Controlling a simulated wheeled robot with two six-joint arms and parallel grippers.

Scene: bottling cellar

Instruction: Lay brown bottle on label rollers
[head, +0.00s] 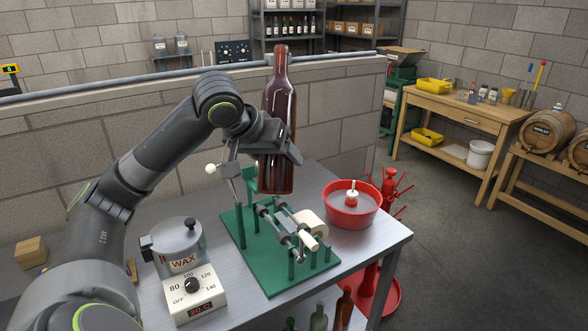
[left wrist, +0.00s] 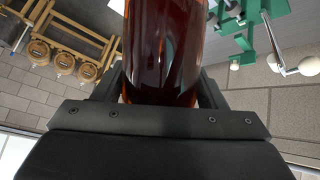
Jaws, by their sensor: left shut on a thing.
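The brown bottle (head: 277,100) is upright, neck up, in my left gripper (head: 278,150). The gripper is shut around the bottle's body, and the bottle's base hangs over the back of the green labelling stand. In the left wrist view the brown bottle (left wrist: 163,50) fills the middle between the fingers of my left gripper (left wrist: 160,95). The label rollers (head: 283,218) are metal bars on the green stand (head: 262,265), below and in front of the bottle. They look empty. A white roll (head: 311,224) sits beside them. My right gripper is not in view.
A wax pot (head: 180,262) stands left of the green stand on the metal table (head: 385,243). A red basin (head: 351,208) stands to the right. A low block wall (head: 340,120) runs behind the table. Bottles stand below the table.

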